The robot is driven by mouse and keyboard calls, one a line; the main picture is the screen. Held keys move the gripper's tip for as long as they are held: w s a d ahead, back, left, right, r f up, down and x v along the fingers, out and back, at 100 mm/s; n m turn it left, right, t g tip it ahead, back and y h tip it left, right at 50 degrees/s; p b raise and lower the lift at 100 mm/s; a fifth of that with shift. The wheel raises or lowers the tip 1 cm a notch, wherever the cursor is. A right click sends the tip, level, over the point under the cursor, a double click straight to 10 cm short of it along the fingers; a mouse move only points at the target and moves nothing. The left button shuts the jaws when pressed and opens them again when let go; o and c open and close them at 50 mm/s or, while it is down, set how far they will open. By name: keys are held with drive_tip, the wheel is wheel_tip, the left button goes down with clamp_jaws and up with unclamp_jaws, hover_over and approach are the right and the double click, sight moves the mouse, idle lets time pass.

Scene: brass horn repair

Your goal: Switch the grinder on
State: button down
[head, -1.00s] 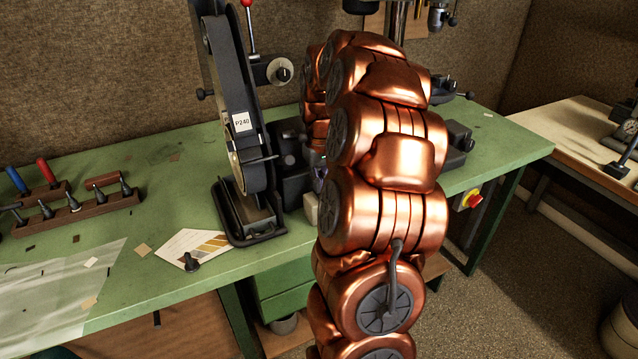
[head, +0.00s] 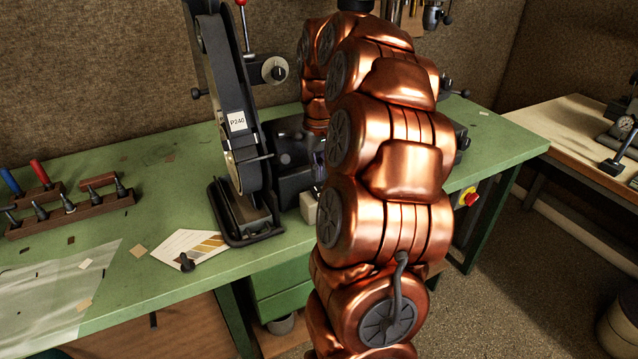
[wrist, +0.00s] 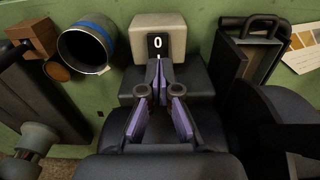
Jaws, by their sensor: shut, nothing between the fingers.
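The grinder is a tall black belt machine (head: 232,100) with a P240 label, standing on the green bench. Its cream switch box (wrist: 148,27) is at the top middle of the wrist view and partly shows in the head view (head: 308,207). The black switch (wrist: 157,44) on it shows a white 0. My gripper (wrist: 158,72) has its purple-padded fingers shut and empty. Its tips are right at the lower end of the switch; I cannot tell whether they touch. In the head view my copper arm hides most of the gripper.
The green bench (head: 105,165) holds a tool rack (head: 75,212) at left and a paper card (head: 180,250) by the grinder's base. An open cylinder with a blue band (wrist: 86,25) lies left of the switch box. A red emergency button (head: 469,197) sits at the right.

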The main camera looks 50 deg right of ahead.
sight(319, 195)
wheel_tip(319, 195, up, 9)
drive_tip(key=b, duration=0.1)
drive_tip(key=shift+s+b, duration=0.15)
drive_tip(key=shift+b, duration=0.15)
drive_tip(key=shift+r, duration=0.1)
idle(0.3)
